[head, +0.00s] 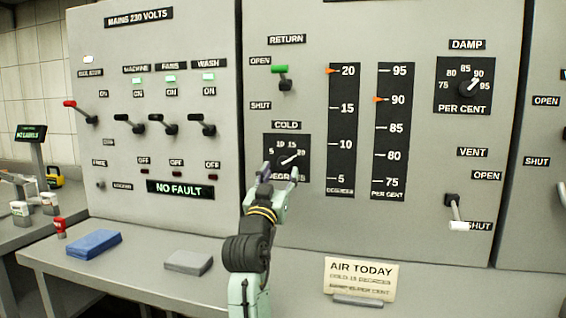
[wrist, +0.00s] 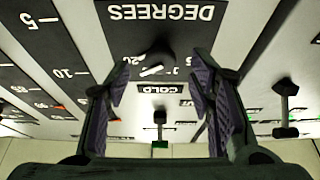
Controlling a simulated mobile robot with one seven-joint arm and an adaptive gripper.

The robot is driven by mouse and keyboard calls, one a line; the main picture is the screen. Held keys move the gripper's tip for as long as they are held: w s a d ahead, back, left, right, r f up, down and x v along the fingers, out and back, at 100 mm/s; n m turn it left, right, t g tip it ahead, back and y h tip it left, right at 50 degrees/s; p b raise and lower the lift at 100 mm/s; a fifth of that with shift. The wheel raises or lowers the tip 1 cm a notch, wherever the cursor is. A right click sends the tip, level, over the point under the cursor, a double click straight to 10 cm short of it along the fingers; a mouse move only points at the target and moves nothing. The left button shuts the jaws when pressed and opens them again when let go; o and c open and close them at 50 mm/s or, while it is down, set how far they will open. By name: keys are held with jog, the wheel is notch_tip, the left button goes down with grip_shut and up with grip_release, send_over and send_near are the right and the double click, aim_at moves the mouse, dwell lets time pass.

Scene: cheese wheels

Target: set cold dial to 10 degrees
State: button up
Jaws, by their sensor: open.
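The cold dial (head: 287,161) is a black square plate with a round knob, marked 5, 10, 15 and 20 degrees. Its white pointer aims up and right, toward 20. My gripper (head: 280,178) is open just in front of the dial's lower part, hiding some of the word DEGREES. In the wrist view, which is upside down, the knob (wrist: 154,62) shows beyond and between the open fingers (wrist: 152,92), with no visible contact. The degrees scale (head: 341,125) has its orange marker at 20.
The damp dial (head: 468,87) points near 90, and the percent scale (head: 393,130) marks 90. The return lever (head: 282,77) is above the cold dial; the vent lever (head: 456,212) is at right.

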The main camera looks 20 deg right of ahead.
aim_at(283, 165)
jog(key=shift+p+x, duration=0.35)
jog(key=shift+x, duration=1.5)
jog(key=shift+c, duration=0.5)
jog(key=c, duration=1.1)
